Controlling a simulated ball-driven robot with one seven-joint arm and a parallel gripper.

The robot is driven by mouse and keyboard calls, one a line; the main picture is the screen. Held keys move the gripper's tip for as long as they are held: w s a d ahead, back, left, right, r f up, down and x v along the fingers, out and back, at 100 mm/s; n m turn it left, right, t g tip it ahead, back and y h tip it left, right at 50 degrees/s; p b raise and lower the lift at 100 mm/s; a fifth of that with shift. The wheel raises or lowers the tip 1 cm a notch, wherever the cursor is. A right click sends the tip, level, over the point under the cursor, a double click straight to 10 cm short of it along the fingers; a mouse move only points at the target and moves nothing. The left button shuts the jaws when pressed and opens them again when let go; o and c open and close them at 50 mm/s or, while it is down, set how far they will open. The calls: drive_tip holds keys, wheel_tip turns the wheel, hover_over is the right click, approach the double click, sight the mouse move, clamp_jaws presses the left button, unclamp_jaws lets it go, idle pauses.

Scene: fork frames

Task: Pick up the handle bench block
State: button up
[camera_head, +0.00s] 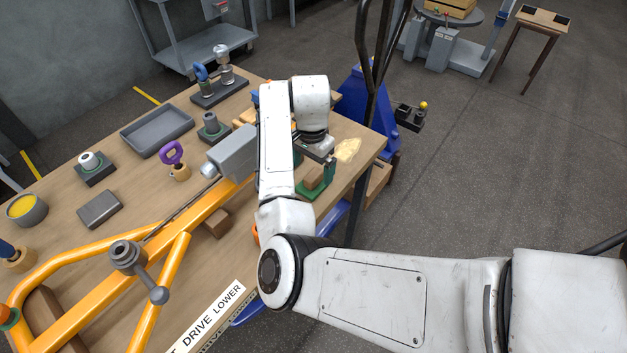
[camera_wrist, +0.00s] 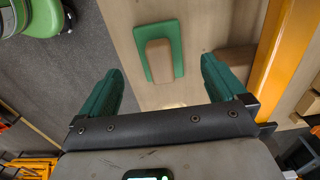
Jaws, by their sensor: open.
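A tan-brown block (camera_wrist: 158,62) with a rounded end lies on a green pad (camera_wrist: 173,30) on the wooden bench, ahead of my gripper in the wrist view. In the head view the block (camera_head: 315,178) and green pad (camera_head: 312,192) sit near the bench's right edge, partly hidden by my arm. A second brown block (camera_wrist: 237,57) lies to the right in the wrist view, partly behind a finger. I cannot tell which is the handle bench block. My gripper (camera_wrist: 161,66) is open and empty, its green fingers spread to either side of the first block.
An orange tubular frame (camera_head: 130,284) lies across the bench (camera_head: 88,235), with a brown block (camera_head: 217,223) by it. A grey tray (camera_head: 157,132), a purple-handled tool (camera_head: 172,153) and a yellow-filled bowl (camera_head: 27,208) stand left. A blue pallet jack (camera_head: 358,100) stands beyond the bench.

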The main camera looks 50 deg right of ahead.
sight(313, 174)
drive_tip(key=shift+d+f+p, duration=0.15)
drive_tip(key=shift+f+p, duration=0.2)
drive_tip(key=shift+f, duration=1)
drive_tip(key=shift+d+f+p, duration=0.15)
drive_tip(key=shift+f+p, duration=0.2)
drive_tip(key=shift+f, duration=0.95)
drive_tip(key=shift+c, duration=0.4)
drive_tip(key=c, duration=1.1)
drive_tip(key=shift+r, duration=0.15)
drive_tip(key=shift+r, duration=0.6)
drive_tip(key=shift+s+r, duration=1.95)
drive_tip(key=shift+s, duration=0.4)
drive_tip(key=shift+s+r, duration=1.9)
drive_tip(key=shift+s, duration=0.4)
drive_tip(key=shift+s+r, duration=1.95)
drive_tip(key=shift+s, duration=0.4)
